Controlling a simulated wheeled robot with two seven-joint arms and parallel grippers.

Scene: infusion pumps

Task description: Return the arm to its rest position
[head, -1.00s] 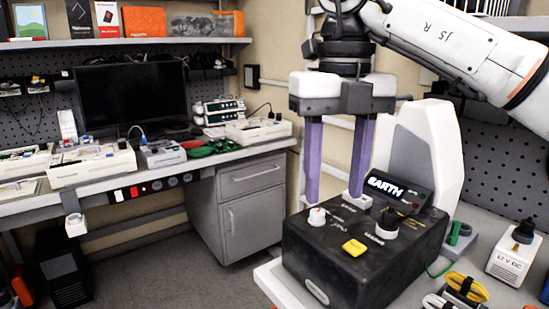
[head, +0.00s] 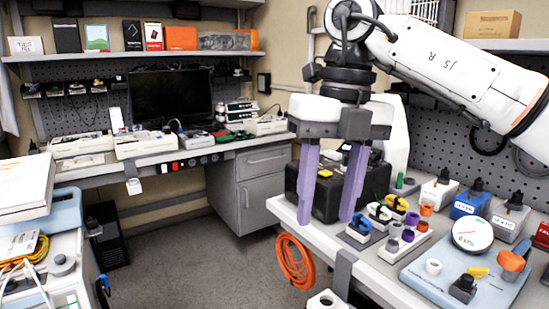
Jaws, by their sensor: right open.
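My right arm (head: 450,65) comes in from the upper right, bent, with its gripper pointing down. The right gripper (head: 328,220) is open, its two purple fingers apart with nothing between them. It hangs in front of the black tester box (head: 330,200), which stands on the right bench and is partly hidden by the fingers. The fingertips show close to the bench's near left edge in the picture; I cannot tell their height above it. My left gripper is not in view.
The right bench (head: 295,212) holds connectors, a blue-grey panel with a round gauge (head: 472,233) and several small boxes. An orange cable coil (head: 294,261) hangs from its edge. A cart (head: 60,215) stands at left. The floor (head: 215,270) between is clear.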

